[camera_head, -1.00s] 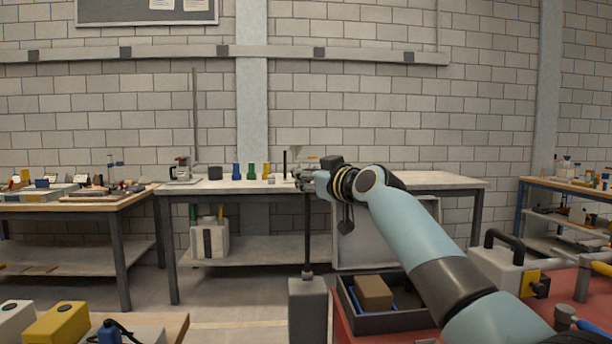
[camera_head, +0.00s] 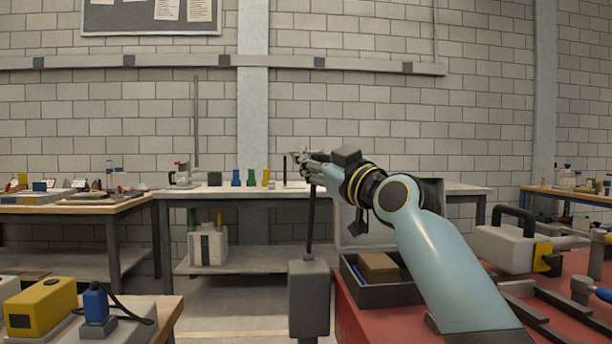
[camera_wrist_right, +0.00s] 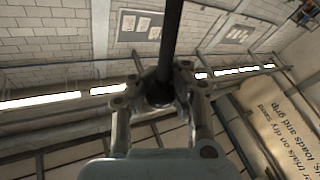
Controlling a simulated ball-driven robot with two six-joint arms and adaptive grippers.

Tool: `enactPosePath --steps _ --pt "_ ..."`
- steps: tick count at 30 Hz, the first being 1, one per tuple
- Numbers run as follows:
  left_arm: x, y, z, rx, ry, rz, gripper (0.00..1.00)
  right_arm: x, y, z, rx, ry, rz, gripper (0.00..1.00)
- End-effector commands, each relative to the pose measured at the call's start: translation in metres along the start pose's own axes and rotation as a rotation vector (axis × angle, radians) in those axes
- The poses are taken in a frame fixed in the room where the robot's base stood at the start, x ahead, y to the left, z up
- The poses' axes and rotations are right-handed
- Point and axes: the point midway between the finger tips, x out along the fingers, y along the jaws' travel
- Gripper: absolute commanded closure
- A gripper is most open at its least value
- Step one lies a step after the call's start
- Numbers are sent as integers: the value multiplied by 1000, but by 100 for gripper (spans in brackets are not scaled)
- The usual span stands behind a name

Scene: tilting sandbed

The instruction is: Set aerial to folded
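The aerial (camera_head: 310,222) is a thin dark rod standing on a grey box (camera_head: 308,298) in the middle of the head view. It is nearly upright, its upper end leaning slightly right. My right gripper (camera_head: 307,170) is at the rod's upper end. In the right wrist view the rod (camera_wrist_right: 170,45) runs down between the fingers, and the gripper (camera_wrist_right: 160,88) looks shut on its dark rounded end. The exact finger contact is small in the head view. My left gripper is not in view.
A dark tray (camera_head: 385,294) with a brown block (camera_head: 379,267) lies on the red surface (camera_head: 356,326) right of the grey box. A white case (camera_head: 505,250) stands farther right. A yellow box (camera_head: 40,306) is at lower left. A workbench (camera_head: 340,190) stands behind.

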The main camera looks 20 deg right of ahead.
Motion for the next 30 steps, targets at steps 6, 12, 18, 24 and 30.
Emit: enactPosePath --steps 6,12,18,24,30 --pt "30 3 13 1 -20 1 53 -27 -13 5 -45 78 26 100" --pt "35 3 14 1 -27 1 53 -38 -19 2 -43 79 26 100" --pt "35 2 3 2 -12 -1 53 -42 -20 1 -43 80 27 100" --pt "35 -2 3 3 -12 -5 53 -42 -20 0 -43 82 28 100" --pt "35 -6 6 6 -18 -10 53 -42 -20 0 -43 83 27 84"
